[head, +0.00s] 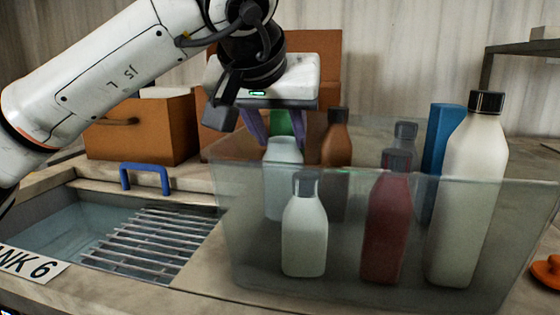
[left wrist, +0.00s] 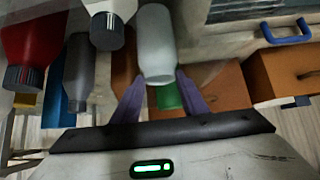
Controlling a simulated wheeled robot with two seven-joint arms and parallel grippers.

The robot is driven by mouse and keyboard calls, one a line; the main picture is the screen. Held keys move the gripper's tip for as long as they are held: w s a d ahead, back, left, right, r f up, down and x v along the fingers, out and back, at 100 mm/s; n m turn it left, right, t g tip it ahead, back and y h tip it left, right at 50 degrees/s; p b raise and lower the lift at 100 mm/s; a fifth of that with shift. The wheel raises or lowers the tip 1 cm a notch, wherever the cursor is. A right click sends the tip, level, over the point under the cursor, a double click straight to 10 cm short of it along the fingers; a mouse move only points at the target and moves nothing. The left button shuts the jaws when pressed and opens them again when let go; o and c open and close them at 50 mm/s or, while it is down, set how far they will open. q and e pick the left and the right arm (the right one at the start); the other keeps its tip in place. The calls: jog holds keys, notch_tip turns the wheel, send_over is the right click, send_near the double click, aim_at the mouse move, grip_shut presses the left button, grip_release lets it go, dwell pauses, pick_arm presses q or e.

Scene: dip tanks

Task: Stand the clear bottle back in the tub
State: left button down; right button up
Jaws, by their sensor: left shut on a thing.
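The clear bottle (head: 283,185), pale and translucent, is upright below my left gripper (head: 282,135). In the head view its lower part shows through the wall of the clear tub (head: 330,290), at the tub's left side. Whether its base touches the tub floor I cannot tell. The left gripper's purple fingers are shut on the bottle's upper end, which they partly hide. In the left wrist view the bottle (left wrist: 157,45) sits between the fingertips (left wrist: 158,80). My right gripper is not in view.
A capped white bottle (head: 304,235), a red bottle (head: 387,220), a large cream bottle (head: 470,190), a brown bottle (head: 336,150) and a blue item (head: 440,150) crowd the tub. A tank with a slatted rack (head: 150,245) lies left. Brown boxes (head: 140,135) stand behind.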

aim_at(279, 154)
pick_arm(q)
notch_tip(279, 154, down, 3)
jog(key=shift+f, duration=0.35)
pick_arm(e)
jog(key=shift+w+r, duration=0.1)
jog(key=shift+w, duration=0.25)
pick_arm(q)
jog(key=shift+f, duration=0.2)
jog(key=c, duration=1.1)
grip_release()
jog(key=shift+r, duration=0.1)
